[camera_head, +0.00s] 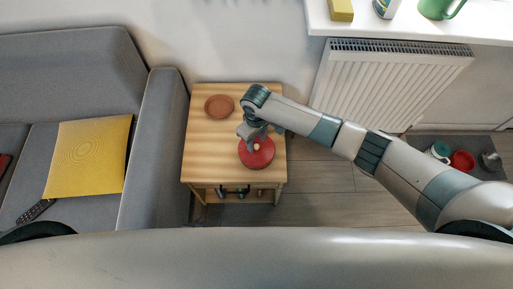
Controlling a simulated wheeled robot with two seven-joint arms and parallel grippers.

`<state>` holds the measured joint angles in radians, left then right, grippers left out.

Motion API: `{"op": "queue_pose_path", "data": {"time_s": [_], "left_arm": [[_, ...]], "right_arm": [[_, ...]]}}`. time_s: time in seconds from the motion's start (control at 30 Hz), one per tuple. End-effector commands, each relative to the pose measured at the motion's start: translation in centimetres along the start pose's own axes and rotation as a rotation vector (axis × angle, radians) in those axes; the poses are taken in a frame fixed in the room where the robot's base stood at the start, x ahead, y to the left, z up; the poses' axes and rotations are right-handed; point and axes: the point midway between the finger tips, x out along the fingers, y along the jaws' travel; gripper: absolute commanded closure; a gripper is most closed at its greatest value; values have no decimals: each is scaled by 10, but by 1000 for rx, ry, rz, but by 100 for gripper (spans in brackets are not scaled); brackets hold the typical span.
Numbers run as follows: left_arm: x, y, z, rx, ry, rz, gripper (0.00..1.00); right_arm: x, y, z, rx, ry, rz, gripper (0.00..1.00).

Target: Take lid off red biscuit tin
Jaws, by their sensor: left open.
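The red biscuit tin (257,158) is a round red shape on the small wooden side table, seen from above. A small pale knob (256,146) shows on its top. My right gripper (254,138) is over the back of the tin, right by the knob, with the arm coming in from the right. It covers the tin's rear edge. The fingers are too small to tell whether they are apart or closed, or whether they touch the knob. My left gripper is not in view.
A brown round plate (219,106) lies at the back of the side table (205,150), whose front left is bare. A grey sofa (152,150) stands close on the left. A white radiator (385,85) is behind my right arm. Several items sit on a dark floor mat (466,170).

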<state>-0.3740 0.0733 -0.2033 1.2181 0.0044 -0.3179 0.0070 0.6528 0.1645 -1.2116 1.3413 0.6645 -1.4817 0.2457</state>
Motion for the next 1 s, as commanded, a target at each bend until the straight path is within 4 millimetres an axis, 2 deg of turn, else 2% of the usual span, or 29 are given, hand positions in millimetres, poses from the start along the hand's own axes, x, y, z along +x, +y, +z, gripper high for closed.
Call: {"op": "queue_pose_path", "data": {"time_s": [0.1, 0.2, 0.67, 0.73, 0.83, 0.87, 1.0], "left_arm": [[1, 0, 2, 0, -3, 0, 46], [1, 0, 2, 0, -4, 0, 46], [2, 0, -4, 1, 2, 0, 46], [2, 0, -4, 1, 2, 0, 46], [2, 0, -4, 1, 3, 0, 46], [2, 0, -4, 1, 3, 0, 46], [2, 0, -4, 1, 2, 0, 46]], "right_arm": [[14, 0, 1, 0, -2, 0, 62], [19, 0, 1, 0, 0, 0, 62], [19, 0, 1, 0, 0, 0, 62], [19, 0, 1, 0, 0, 0, 74], [19, 0, 1, 0, 0, 0, 97], [19, 0, 1, 0, 0, 0, 100], [19, 0, 0, 0, 0, 0, 100]]}}
